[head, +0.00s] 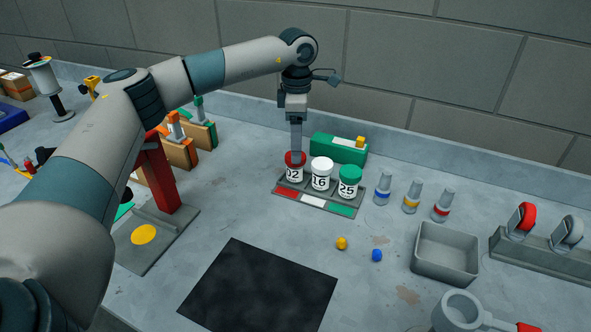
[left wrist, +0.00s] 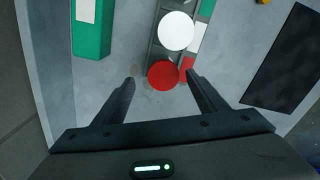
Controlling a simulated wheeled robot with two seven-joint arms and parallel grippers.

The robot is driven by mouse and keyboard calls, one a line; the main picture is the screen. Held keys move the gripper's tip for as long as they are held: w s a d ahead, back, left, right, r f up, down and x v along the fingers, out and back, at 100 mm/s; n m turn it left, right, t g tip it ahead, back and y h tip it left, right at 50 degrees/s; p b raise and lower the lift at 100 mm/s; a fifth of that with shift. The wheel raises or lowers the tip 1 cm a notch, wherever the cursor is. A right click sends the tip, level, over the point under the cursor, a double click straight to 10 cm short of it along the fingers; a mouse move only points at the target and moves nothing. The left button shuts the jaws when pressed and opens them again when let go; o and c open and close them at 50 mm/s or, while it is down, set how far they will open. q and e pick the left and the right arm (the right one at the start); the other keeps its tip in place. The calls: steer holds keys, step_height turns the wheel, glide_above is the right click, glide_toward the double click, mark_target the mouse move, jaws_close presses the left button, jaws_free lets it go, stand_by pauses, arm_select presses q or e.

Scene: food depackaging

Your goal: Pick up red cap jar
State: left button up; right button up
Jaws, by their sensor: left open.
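The red cap jar (head: 294,172) stands upright at the left end of a grey rack (head: 318,201), beside a white cap jar (head: 321,174) and a green cap jar (head: 350,182). My left gripper (head: 295,152) points down right above the red cap. In the left wrist view the red cap (left wrist: 163,75) lies between the tips of the open fingers of my left gripper (left wrist: 161,78), with a gap visible on each side. The white cap (left wrist: 176,31) is just beyond it. My right gripper is in neither view.
A green box (head: 339,149) stands behind the rack. Small bottles (head: 411,197) and a grey bin (head: 446,252) are to the right. A black mat (head: 262,290) lies in front. A red post stand (head: 160,175) is to the left.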

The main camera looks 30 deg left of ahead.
mark_target(295, 169)
arm_select(q)
steer(key=shift+s+f+p, duration=0.2)
steer(key=shift+f+p, duration=0.4)
step_height(295, 169, down, 3)
steer(key=shift+s+p, duration=0.15)
steer(key=shift+p, duration=0.6)
steer(key=shift+f, duration=0.35)
steer(key=shift+c, duration=0.3)
steer(key=c, duration=1.1)
